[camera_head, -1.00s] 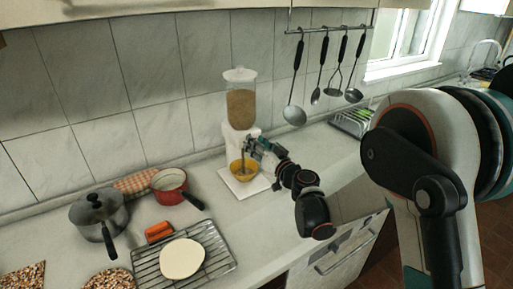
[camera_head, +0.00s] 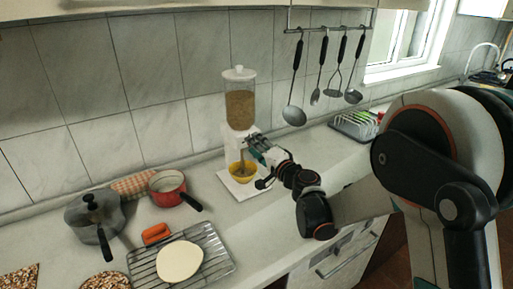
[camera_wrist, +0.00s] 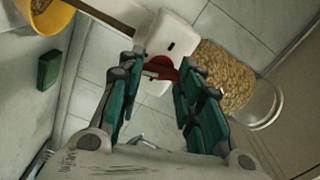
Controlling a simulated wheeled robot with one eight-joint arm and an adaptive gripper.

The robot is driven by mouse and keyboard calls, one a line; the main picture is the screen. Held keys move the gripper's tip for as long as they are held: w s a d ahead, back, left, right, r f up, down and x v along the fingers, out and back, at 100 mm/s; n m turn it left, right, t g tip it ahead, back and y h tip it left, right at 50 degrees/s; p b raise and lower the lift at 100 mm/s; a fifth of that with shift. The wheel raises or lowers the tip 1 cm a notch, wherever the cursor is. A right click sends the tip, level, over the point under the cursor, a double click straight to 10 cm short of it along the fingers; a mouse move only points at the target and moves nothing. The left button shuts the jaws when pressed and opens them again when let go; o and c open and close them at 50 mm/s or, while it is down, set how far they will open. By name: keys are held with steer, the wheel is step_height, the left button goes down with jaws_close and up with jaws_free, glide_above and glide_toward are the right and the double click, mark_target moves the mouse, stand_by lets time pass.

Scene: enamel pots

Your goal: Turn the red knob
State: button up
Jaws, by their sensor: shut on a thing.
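The red knob (camera_wrist: 160,68) sits on the front of the white dispenser (camera_wrist: 168,36) and shows between my fingertips in the wrist view. My gripper (camera_wrist: 162,72) is shut on it, one finger at each side. In the head view my gripper (camera_head: 254,143) is at the dispenser's front (camera_head: 234,145), and the knob is hidden there. A clear container of brown grain (camera_head: 239,106) tops the dispenser. A brown stream (camera_head: 241,158) runs from the spout into the yellow bowl (camera_head: 236,177) below. The bowl's edge also shows in the wrist view (camera_wrist: 42,18).
Left on the counter are a grey lidded pot (camera_head: 93,215), a red pan (camera_head: 168,188), an orange object (camera_head: 157,234) and a wire rack (camera_head: 214,257) with a pale disc (camera_head: 180,262). Utensils (camera_head: 293,115) hang at the back wall. A dish rack (camera_head: 353,125) stands at right.

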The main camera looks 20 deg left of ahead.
steer(key=shift+f+m, duration=0.1)
steer(key=shift+m, duration=1.5)
steer(key=o, duration=1.1)
steer(key=shift+c, duration=0.2)
steer(key=shift+d, duration=0.1)
steer(key=v, duration=1.1)
steer(key=shift+s+d, duration=0.3)
